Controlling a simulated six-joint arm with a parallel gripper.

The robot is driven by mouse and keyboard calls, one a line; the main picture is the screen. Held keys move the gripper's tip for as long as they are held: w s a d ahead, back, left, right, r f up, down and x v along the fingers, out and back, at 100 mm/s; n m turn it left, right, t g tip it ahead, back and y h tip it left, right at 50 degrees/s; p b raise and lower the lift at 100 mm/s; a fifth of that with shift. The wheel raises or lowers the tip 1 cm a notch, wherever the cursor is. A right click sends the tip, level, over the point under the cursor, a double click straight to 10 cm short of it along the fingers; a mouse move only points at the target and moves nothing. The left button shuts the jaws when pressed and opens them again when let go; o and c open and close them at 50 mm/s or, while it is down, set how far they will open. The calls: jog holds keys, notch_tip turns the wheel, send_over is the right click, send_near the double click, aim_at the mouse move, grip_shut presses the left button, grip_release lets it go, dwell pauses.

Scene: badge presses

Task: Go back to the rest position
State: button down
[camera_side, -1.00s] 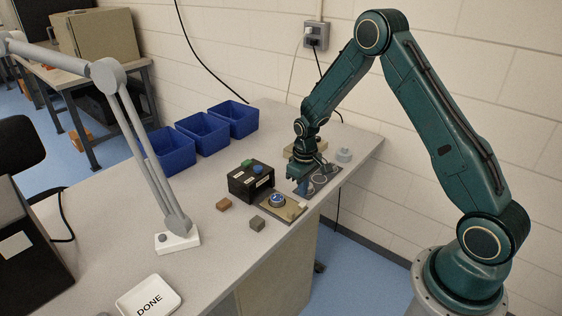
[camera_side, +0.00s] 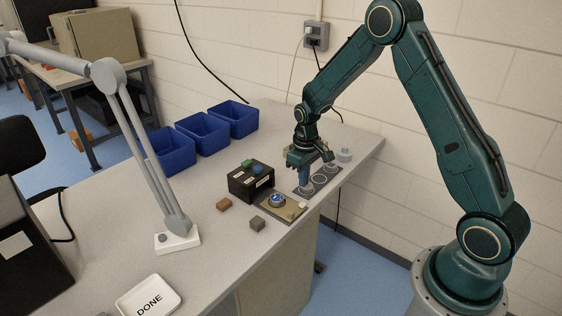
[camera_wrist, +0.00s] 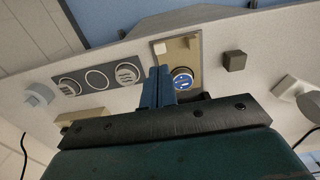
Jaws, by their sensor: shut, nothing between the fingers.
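My gripper (camera_side: 305,187) is shut and empty, with its blue fingers pointing down. In the side view its fingertips overlap the near end of the dark plate with round rings (camera_side: 320,180); I cannot tell the exact height. In the wrist view my gripper (camera_wrist: 160,70) shows its two fingers together, just left of a blue badge (camera_wrist: 182,84) on a tan base plate (camera_wrist: 188,45). The badge also shows in the side view (camera_side: 277,199), on the tan plate (camera_side: 292,214), left of my gripper.
A black box (camera_side: 250,181) with green and blue tops stands beside the badge plate. A brown block (camera_side: 224,204) and a grey block (camera_side: 257,223) lie nearby. Blue bins (camera_side: 204,131) line the back. A lamp base (camera_side: 177,240) and a DONE tray (camera_side: 150,296) stand on the left.

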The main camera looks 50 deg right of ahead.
jog(key=shift+r, duration=0.1)
dwell(0.3)
jog(key=s+a+r+t, duration=0.1)
jog(key=s+a+r, duration=0.3)
jog(key=r, duration=0.6)
jog(key=s+a+r+t, duration=0.25)
jog(key=s+r, duration=0.25)
jog(key=r, duration=0.5)
jog(key=s+a+r+t, duration=0.1)
jog(key=s+a+r, duration=0.1)
jog(key=s, duration=0.6)
jog(key=s+a+r+t, duration=0.1)
jog(key=s+a+r, duration=0.2)
jog(key=s, duration=0.6)
jog(key=shift+s+r, duration=0.2)
jog(key=shift+r, duration=0.4)
jog(key=shift+w, duration=0.15)
